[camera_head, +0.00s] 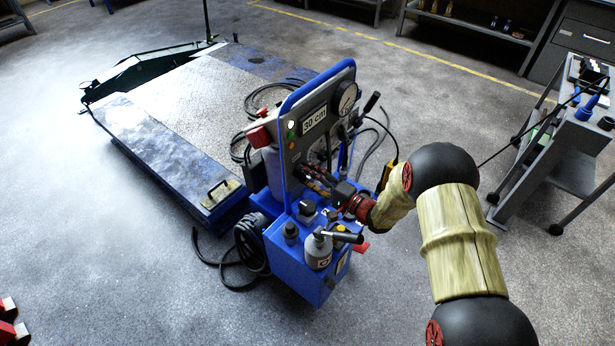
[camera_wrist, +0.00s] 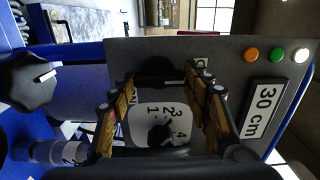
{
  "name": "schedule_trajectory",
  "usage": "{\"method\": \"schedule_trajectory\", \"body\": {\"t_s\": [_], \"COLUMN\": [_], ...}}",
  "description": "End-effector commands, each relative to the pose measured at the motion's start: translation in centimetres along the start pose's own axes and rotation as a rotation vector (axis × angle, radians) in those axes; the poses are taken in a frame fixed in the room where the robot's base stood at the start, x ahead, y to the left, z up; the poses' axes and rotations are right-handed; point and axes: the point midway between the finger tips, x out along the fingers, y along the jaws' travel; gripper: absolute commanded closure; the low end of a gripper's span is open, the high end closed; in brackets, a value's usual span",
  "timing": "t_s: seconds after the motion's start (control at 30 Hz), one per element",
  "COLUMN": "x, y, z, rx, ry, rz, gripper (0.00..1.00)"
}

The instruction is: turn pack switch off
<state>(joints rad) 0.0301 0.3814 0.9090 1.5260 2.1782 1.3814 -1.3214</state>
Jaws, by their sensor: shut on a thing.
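The grey control panel (camera_head: 297,140) stands upright on the blue jack unit (camera_head: 290,255). My gripper (camera_head: 322,182) reaches its lower front from the right. In the wrist view my gripper (camera_wrist: 160,78) has its two fingers either side of a black rotary knob (camera_wrist: 157,68) on the panel and is shut on it. A pale pointer line shows on the knob, pointing toward the right finger. Lettering beside it is mostly hidden by the fingers, so I cannot read a pack label. A dial numbered 1 to 4 (camera_wrist: 160,124) lies between the fingers, nearer the camera.
The panel also carries a "30 cm" display (camera_wrist: 264,108), coloured lamps (camera_wrist: 275,54) and a gauge (camera_head: 347,98). Another black knob (camera_wrist: 28,82) is on the blue unit. The lift platform (camera_head: 190,100) lies behind. A grey trolley (camera_head: 535,165) stands right. Cables lie on the floor.

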Motion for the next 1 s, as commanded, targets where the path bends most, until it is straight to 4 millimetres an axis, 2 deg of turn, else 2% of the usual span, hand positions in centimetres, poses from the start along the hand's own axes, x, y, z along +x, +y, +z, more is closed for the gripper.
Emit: {"method": "schedule_trajectory", "body": {"t_s": [0.17,0.2,0.5,0.83,1.0], "x": [-0.1,-0.1,0.0,-0.1,-1.7], "y": [0.2,0.2,0.1,0.1,0.0], "z": [0.1,0.1,0.1,0.0,-0.1], "rx": [0.002,0.002,0.001,0.001,0.000], "ry": [-0.002,-0.002,-0.001,0.000,0.002], "rz": [0.004,0.004,0.002,0.001,0.000], "gripper": [0.77,0.51,0.34,0.33,0.33]}}
